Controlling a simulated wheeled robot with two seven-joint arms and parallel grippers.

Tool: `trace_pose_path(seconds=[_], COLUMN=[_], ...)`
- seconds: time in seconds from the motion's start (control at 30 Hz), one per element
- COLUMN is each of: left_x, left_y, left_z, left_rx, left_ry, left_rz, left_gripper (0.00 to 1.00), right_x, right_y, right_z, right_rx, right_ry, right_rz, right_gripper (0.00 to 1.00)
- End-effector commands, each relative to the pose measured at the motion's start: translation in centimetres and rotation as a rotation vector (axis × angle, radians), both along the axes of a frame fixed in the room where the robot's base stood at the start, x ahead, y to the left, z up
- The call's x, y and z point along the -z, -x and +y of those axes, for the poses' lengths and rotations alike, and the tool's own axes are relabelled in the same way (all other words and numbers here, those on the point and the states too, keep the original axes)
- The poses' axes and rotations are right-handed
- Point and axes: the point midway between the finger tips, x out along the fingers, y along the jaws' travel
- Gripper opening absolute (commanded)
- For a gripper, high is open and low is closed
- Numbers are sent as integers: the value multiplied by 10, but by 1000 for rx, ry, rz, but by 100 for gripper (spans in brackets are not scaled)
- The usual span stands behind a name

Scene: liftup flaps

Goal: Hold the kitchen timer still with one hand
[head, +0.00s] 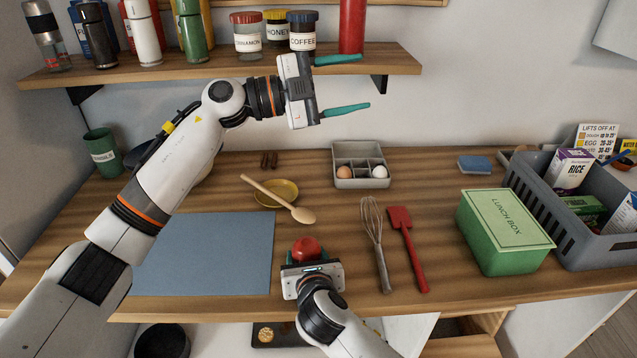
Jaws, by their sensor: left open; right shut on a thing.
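The kitchen timer appears to be the round red object (306,247) near the front edge of the counter, just right of the blue-grey mat. My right gripper (306,257) is shut on it from the front, with its teal fingers at the timer's sides. The gripper body hides the timer's lower part, and no dial marks can be made out. My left gripper (364,83) is open and empty, raised high in front of the shelf, with its two teal fingers apart and pointing right.
A whisk (374,240) and a red spatula (408,245) lie right of the timer. A wooden spoon (280,200) rests across a yellow dish (276,186). A green lunch box (505,231) and a grey crate (545,215) stand at right. The shelf (225,66) with jars is close to my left gripper.

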Motion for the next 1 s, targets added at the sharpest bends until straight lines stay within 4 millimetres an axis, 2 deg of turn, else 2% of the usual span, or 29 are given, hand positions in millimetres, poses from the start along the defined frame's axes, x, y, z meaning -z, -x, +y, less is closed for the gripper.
trace_pose_path(seconds=[0.13,0.27,0.37,0.4,0.5,0.6,0.73,0.87,1.0], left_x=[27,79,122,136,163,176,182,186,203], left_y=[16,36,45,46,46,44,41,40,42], left_z=[-22,-35,-26,-18,10,38,65,76,77], left_rx=[81,258,460,549,780,989,1178,1258,1269], left_ry=[-192,-498,-744,-832,-1018,-1148,-1237,-1268,-1268], left_rz=[-195,-515,-764,-851,-1018,-1117,-1171,-1184,-1184], left_gripper=[62,62,62,62,62,62,62,62,62], right_x=[0,0,0,0,0,0,0,0,0], right_y=[0,0,0,0,0,0,0,0,0], right_z=[0,0,0,0,0,0,0,0,0], right_rx=[0,0,0,0,0,0,0,0,0], right_ry=[0,0,0,0,0,0,0,0,0], right_rz=[0,0,0,0,0,0,0,0,0], right_gripper=[35,35,35,35,35,35,35,35,35])
